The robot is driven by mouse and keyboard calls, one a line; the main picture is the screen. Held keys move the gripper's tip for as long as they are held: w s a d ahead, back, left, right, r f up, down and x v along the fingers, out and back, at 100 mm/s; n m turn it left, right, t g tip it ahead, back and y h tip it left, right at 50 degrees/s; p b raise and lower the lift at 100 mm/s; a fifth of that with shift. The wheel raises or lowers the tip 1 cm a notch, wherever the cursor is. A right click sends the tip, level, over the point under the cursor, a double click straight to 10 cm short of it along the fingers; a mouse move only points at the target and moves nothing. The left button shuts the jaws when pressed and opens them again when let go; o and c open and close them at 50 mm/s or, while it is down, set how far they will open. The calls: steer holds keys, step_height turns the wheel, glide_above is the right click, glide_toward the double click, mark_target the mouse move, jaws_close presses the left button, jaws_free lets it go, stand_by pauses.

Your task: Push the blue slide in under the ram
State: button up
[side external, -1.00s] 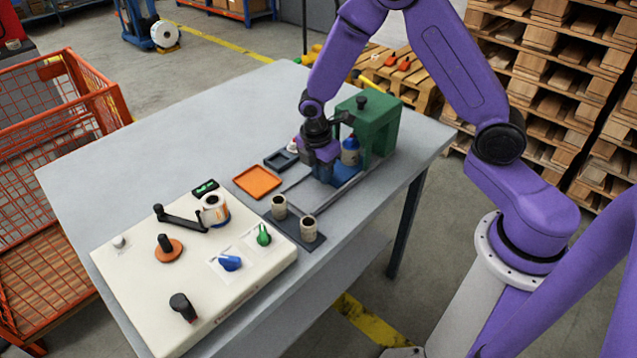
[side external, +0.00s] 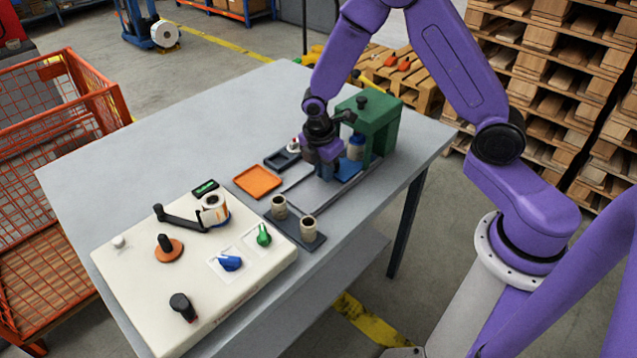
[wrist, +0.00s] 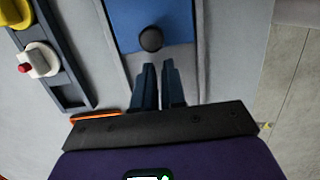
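The blue slide (side external: 348,171) lies in its grey track (side external: 318,192) at the foot of the green press (side external: 378,118). A blue-and-white bottle (side external: 356,147) stands on the slide at the press opening. In the wrist view the slide (wrist: 165,15) shows with its round black knob (wrist: 151,39) at the near edge. My gripper (wrist: 160,65) is low over the track, just behind the knob, its two fingers close together with nothing between them. I cannot tell whether the fingertips touch the knob. My gripper (side external: 328,172) hides part of the slide in the side view.
A dark tray (wrist: 62,65) with a white, red-topped item (wrist: 35,62) and a yellow item (wrist: 33,28) is left of the track. An orange tray (side external: 257,181), two beige rolls on a dark plate (side external: 302,238) and a cream control box (side external: 150,275) stand nearer.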

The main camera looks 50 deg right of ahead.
steer(key=shift+a, duration=0.45)
step_height(320, 180, up, 7)
stand_by(0.6)
steer(key=s+a+r+m+y, duration=0.1)
steer(key=s+r, duration=0.4)
steer(key=s, duration=0.9)
steer(key=s+a+r+m+y, duration=0.1)
steer(key=s+r+m, duration=0.3)
steer(key=s, duration=0.9)
steer(key=shift+s+r, duration=0.35)
steer(key=shift+r, duration=0.1)
